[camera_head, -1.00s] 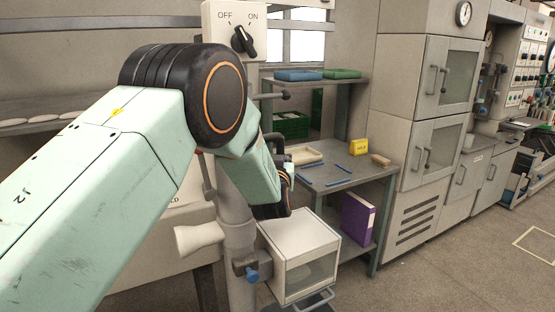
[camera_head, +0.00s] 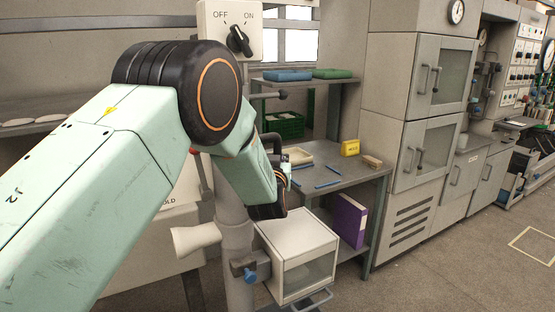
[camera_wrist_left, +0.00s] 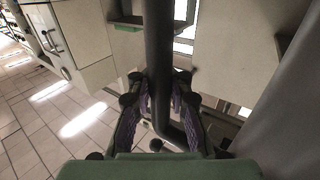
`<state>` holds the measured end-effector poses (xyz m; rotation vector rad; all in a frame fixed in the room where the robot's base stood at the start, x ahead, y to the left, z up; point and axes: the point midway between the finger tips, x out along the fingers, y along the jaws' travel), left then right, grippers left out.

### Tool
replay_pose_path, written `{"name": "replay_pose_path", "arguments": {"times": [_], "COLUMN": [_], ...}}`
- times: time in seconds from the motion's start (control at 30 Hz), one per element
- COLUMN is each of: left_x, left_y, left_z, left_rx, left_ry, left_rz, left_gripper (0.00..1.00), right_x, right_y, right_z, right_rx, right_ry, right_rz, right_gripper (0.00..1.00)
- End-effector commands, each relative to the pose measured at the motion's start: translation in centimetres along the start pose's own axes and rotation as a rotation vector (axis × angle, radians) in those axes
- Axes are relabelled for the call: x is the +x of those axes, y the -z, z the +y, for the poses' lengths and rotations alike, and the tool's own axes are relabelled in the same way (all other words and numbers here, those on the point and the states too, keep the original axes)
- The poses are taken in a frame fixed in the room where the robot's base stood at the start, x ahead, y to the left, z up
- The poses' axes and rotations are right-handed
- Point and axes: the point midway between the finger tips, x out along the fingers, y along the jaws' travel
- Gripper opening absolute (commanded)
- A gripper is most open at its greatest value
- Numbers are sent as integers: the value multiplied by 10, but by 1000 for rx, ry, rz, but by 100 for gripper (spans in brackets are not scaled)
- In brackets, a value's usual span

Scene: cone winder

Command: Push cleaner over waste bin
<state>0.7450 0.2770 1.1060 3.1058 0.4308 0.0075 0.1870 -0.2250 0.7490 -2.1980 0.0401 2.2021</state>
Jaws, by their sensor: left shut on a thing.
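My left gripper (camera_wrist_left: 159,90) is shut on a dark upright tube (camera_wrist_left: 159,45), which seems to be part of the cleaner. The tube runs up between its fingers and bends to the right below them. In the head view my left arm comes in from the left, and its wrist and forearm largely hide the gripper. A dark bent handle (camera_head: 277,143) shows beside the wrist. A pale box with a clear front (camera_head: 300,250), possibly the waste bin, stands below and right of the wrist. My right gripper is not in view.
A grey post (camera_head: 236,240) with a pale horn-like nozzle (camera_head: 196,238) stands just left of the box. An OFF/ON switch panel (camera_head: 230,30) is above. Open floor lies to the right.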

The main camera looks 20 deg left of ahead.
Motion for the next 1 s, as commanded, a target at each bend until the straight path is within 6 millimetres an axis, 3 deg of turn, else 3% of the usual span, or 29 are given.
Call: {"name": "replay_pose_path", "arguments": {"times": [0.03, 0.17, 0.2, 0.53, 0.83, 1.0], "left_x": [-4, -4, -4, -1, -1, -14], "left_y": [-11, -11, -11, -7, -4, -4], "left_z": [4, 4, 4, 4, 3, 4], "left_rx": [10, 11, 11, 7, 5, 5], "left_ry": [-11, -10, -10, -5, -2, -3], "left_rz": [-23, -23, -23, -14, -10, -10], "left_gripper": [0, 0, 15, 42, 42, 42], "right_x": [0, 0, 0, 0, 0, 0], "right_y": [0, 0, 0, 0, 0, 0], "right_z": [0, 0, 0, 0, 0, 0], "right_rx": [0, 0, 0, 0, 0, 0], "right_ry": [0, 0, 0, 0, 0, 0], "right_rz": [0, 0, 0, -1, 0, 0], "right_gripper": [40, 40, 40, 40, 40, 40]}}
